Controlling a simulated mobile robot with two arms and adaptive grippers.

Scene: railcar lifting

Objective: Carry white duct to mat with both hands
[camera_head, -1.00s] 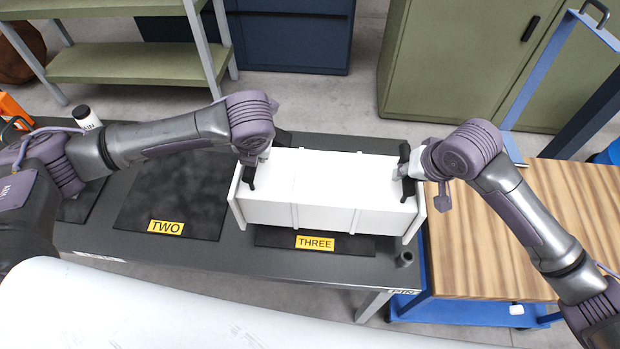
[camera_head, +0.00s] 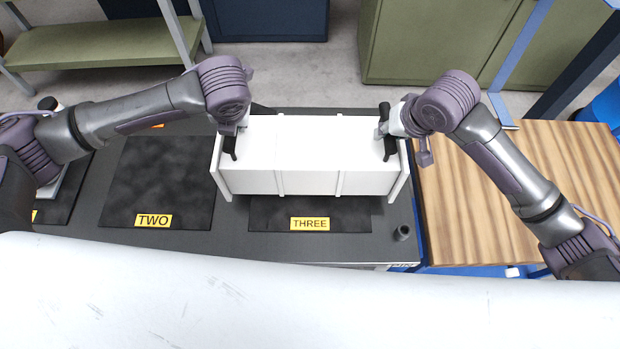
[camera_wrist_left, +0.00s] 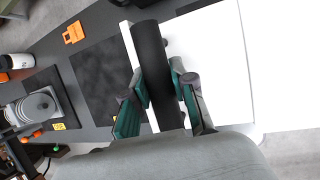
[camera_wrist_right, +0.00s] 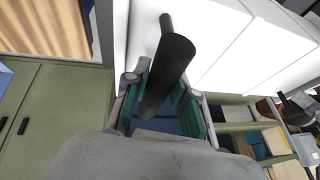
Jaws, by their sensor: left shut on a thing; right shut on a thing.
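The white duct (camera_head: 310,183) is a long box with a black handle at each end. In the head view it is over the mat labelled THREE (camera_head: 345,215), covering that mat's back part; I cannot tell whether it touches the mat. My left gripper (camera_head: 231,140) is shut on the left black handle, which runs between its fingers in the left wrist view (camera_wrist_left: 155,75). My right gripper (camera_head: 386,132) is shut on the right black handle, which also shows in the right wrist view (camera_wrist_right: 165,70). The duct looks about level.
The mat labelled TWO (camera_head: 158,180) lies bare to the left on the dark table (camera_head: 230,235). A short dark cylinder (camera_head: 402,233) stands at the table's front right. A wooden-topped surface (camera_head: 470,220) is at the right. Green cabinets (camera_head: 430,45) stand behind.

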